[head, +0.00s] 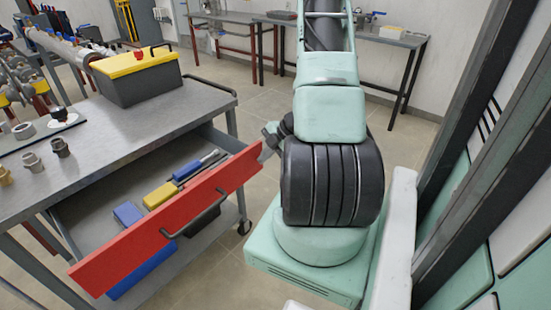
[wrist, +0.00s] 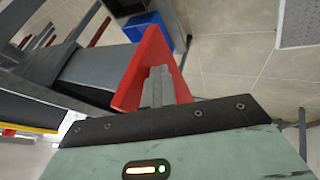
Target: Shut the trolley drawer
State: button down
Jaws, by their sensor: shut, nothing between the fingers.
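The trolley drawer (head: 165,228) has a red front with a dark bar handle (head: 196,218). It stands open, pulled well out from under the grey trolley top (head: 120,125). Blue and yellow tools lie inside it. In the wrist view the drawer's red front (wrist: 138,72) shows edge-on, right by my gripper (wrist: 160,82). The fingers are together and empty, and they overlap the red front in the picture; I cannot tell whether they touch it. In the head view my gripper (head: 270,136) is small and partly hidden by my arm, near the front's far right end.
A yellow and black toolbox (head: 136,75) and several metal fittings (head: 45,152) stand on the trolley top. A blue bin (head: 135,278) sits on the lower shelf. Workbenches (head: 385,36) line the back wall. Open floor lies behind my arm.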

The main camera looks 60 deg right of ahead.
aim_at(226, 137)
jog(key=w+d+p, duration=0.1)
jog(key=w+p, duration=0.1)
jog(key=w, duration=0.3)
jog(key=w+d+p, duration=0.1)
jog(key=w, duration=0.5)
jog(key=w+d+p, duration=0.2)
jog(key=w, duration=0.4)
jog(key=shift+w+p, duration=0.1)
jog(key=shift+p, duration=0.25)
